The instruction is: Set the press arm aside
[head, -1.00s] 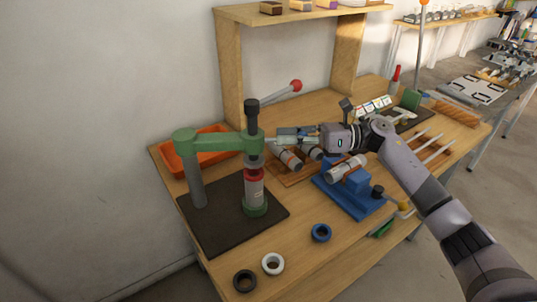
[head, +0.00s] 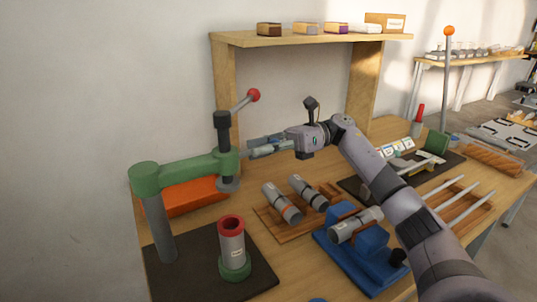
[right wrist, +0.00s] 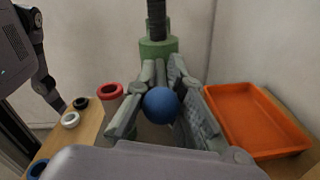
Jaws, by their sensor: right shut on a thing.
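The press has a green arm (head: 185,168) on a grey column (head: 158,228), with a black ram (head: 223,135) and a red-knobbed lever (head: 253,96). Its ram end hangs behind and above a grey tube with a red ring (head: 232,243), clear of it. My right gripper (head: 256,150) is at the arm's free end. In the right wrist view, my right gripper (right wrist: 162,80) is shut on a blue ball knob (right wrist: 160,105), with the green arm end (right wrist: 158,48) beyond. In the head view the fingers hide the knob. My left gripper is not in view.
An orange tray (head: 186,198) lies behind the press arm. A wooden rack (head: 290,222) with grey cylinders and a blue fixture (head: 372,262) stand to the right. A shelf (head: 310,38) rises behind.

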